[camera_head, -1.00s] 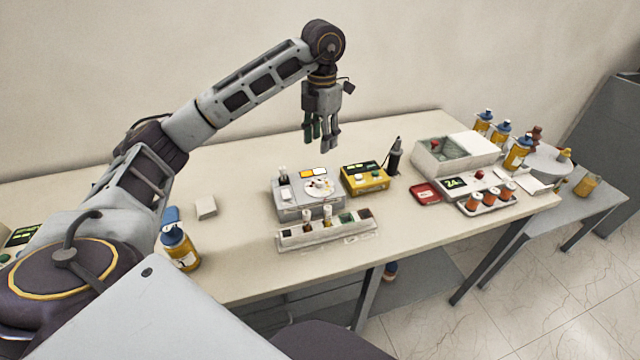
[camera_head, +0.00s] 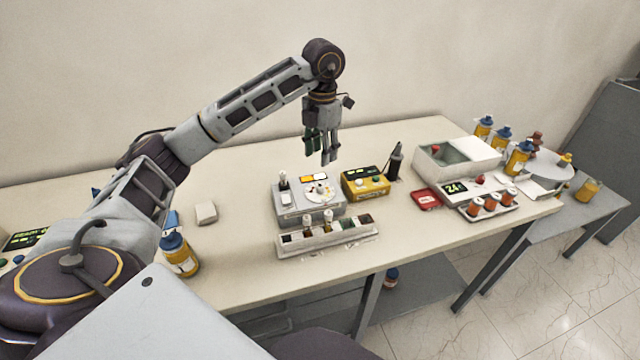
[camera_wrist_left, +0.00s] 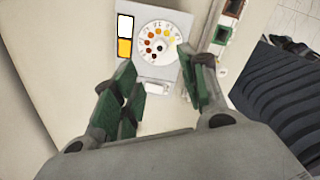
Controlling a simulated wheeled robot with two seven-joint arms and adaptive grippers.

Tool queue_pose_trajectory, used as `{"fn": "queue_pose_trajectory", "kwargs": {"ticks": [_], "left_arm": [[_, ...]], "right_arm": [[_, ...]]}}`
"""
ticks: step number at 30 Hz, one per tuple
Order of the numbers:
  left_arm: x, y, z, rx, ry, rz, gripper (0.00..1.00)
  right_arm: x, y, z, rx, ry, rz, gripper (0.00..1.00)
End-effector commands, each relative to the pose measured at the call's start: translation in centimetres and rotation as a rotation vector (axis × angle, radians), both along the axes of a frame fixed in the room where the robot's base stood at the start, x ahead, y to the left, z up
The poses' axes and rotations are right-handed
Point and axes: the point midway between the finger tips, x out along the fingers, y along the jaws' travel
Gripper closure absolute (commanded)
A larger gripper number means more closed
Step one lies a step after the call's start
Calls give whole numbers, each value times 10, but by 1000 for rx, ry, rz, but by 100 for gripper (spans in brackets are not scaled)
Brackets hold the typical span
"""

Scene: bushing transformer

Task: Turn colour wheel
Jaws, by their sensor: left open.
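The colour wheel (camera_head: 320,191) is a white disc with a ring of yellow, orange, red and dark dots, set on top of a grey comparator box (camera_head: 309,211). In the left wrist view the wheel (camera_wrist_left: 158,44) lies ahead of the fingers, with a white and an orange window beside it. My left gripper (camera_head: 325,158) points down above the box, clear of the wheel. In the left wrist view its green-padded fingers (camera_wrist_left: 158,92) are apart with nothing between them. My right gripper is not in view.
A rack (camera_head: 328,238) with vials stands just in front of the box. A yellow meter (camera_head: 366,183) and dark pen-like probe (camera_head: 396,162) are to its right. A yellow bottle (camera_head: 178,255) and small beige block (camera_head: 206,212) stand left. Bare table lies between block and box.

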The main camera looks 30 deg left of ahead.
Motion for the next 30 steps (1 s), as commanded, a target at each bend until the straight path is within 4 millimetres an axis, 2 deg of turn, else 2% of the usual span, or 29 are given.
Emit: {"fn": "queue_pose_trajectory", "kwargs": {"ticks": [15,24,30], "left_arm": [[0,2,-64,-1,2,0,57],[0,3,-100,-1,2,1,57],[0,3,-113,-1,1,0,57]], "right_arm": [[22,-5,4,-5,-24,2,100],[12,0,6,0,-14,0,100],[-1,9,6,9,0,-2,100]]}}
